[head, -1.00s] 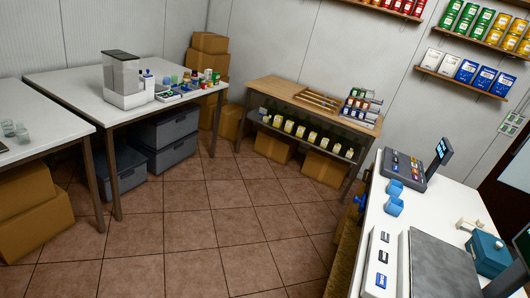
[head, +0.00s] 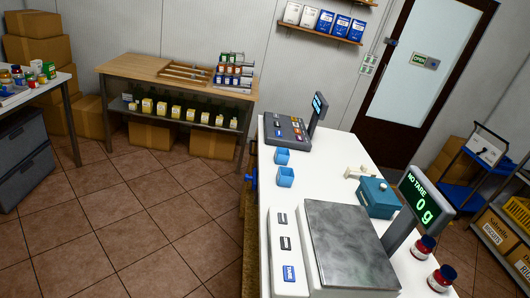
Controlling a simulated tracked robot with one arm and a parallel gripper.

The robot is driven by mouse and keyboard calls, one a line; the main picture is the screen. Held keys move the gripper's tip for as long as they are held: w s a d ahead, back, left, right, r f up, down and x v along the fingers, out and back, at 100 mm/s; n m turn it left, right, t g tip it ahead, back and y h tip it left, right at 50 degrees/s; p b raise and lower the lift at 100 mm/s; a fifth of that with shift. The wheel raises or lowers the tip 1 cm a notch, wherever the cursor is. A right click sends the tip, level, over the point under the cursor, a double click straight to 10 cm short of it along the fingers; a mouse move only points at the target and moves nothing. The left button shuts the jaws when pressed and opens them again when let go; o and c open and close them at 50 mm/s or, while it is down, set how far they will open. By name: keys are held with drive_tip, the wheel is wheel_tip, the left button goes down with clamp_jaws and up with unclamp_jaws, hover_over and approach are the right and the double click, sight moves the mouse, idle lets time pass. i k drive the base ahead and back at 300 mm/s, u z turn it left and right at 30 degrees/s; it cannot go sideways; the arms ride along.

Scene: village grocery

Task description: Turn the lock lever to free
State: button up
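No part is clearly recognisable as the lock lever at this distance. A small cream piece (head: 355,172) with an arm-like shape lies on the white counter (head: 345,150), behind a teal box (head: 377,198) with a small knob on top. A blue knob-like part (head: 251,178) sits at the counter's left edge. I cannot tell whether either one is the lever, or how it is set. My gripper is not in view.
A scale with a grey plate (head: 350,245) and a display (head: 426,201) reading "NO TARE 0 g" stands on the counter. Tiled floor (head: 130,215) is clear at left.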

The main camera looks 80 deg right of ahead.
sight(253, 178)
drive_tip(key=z, duration=0.05)
drive_tip(key=i, duration=1.7)
drive_tip(key=z, duration=2.85)
drive_tip(key=k, duration=0.9)
drive_tip(key=z, duration=0.2)
drive_tip(key=i, duration=0.4)
drive_tip(key=u, duration=0.1)
